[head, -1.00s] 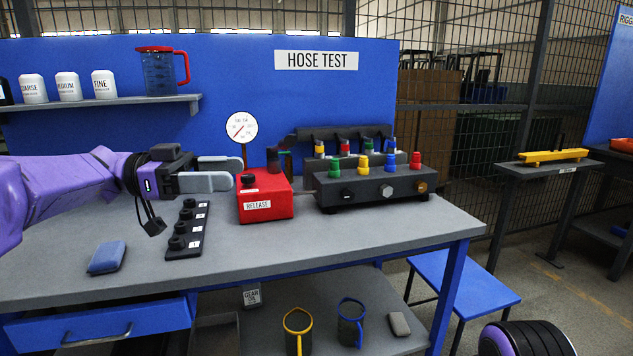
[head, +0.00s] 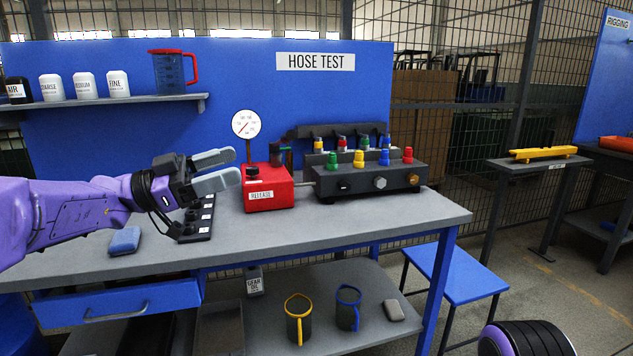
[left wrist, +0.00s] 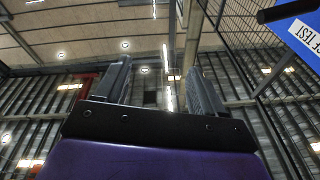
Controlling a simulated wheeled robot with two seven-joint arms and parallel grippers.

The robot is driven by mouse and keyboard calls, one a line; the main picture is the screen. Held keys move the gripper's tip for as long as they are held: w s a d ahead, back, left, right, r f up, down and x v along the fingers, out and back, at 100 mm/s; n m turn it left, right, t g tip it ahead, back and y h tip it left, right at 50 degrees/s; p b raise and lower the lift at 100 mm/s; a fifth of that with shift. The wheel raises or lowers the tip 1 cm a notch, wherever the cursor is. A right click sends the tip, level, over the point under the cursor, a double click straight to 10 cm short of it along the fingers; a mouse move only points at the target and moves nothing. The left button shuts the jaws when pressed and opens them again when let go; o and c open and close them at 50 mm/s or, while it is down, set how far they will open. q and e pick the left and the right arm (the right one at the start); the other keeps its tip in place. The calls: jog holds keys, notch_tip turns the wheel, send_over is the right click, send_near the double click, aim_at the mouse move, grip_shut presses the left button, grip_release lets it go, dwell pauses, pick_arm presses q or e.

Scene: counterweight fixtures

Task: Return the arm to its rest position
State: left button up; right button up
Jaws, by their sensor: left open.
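My left gripper (head: 236,166) is open and empty, with a gap between its two grey fingers. In the head view it is in front of and left of the red release box (head: 268,192), over the bench (head: 330,215). In the left wrist view its fingers (left wrist: 155,85) point toward the ceiling and hold nothing. The purple left arm (head: 75,215) comes in from the left. My right gripper does not show; a dark rounded part with a purple ring at the lower right is likely mine.
A black strip with knobs (head: 197,220) and a blue sponge (head: 125,241) lie near the arm. The black valve manifold (head: 350,183) and pressure gauge (head: 245,124) stand behind. A shelf (head: 100,105) holds jars and a jug (head: 170,72). A blue stool (head: 458,272) stands right.

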pick_arm(q)
jog(key=w+a+f+n+t+y+p, duration=0.1)
jog(key=w+a+f+n+t+y, duration=0.15)
jog(key=f+n+t+y, duration=0.35)
jog(key=w+a+f+n+t+y, duration=0.1)
jog(key=a+f+n+t+y, duration=0.2)
jog(key=f, duration=0.5)
jog(key=w+a+f+n+t+y+p, duration=0.1)
jog(key=w+a+f+n+t+y, duration=0.2)
jog(key=f+n, duration=0.4)
jog(key=s+a+f+n+g+y+p, duration=0.1)
jog(key=s+f+n+y, duration=0.15)
jog(key=f, duration=0.45)
jog(key=s+a+f+n+g+y, duration=0.2)
jog(key=s+f+y, duration=0.2)
jog(key=f, duration=0.4)
jog(key=s+a+f+n+g+y+p, duration=0.3)
jog(key=s+f+g, duration=0.4)
jog(key=s+f, duration=0.9)
jog(key=s+f+g, duration=0.1)
jog(key=s+g, duration=0.1)
jog(key=s, duration=0.8)
jog(key=s+f+g+y+p, duration=0.1)
jog(key=s+f+g, duration=0.1)
jog(key=s, duration=0.8)
jog(key=shift+s+d+f+g, duration=0.25)
jog(key=shift+s+g, duration=0.15)
jog(key=shift+g, duration=0.2)
jog(key=shift+w+y, duration=0.1)
jog(key=shift+y, duration=0.15)
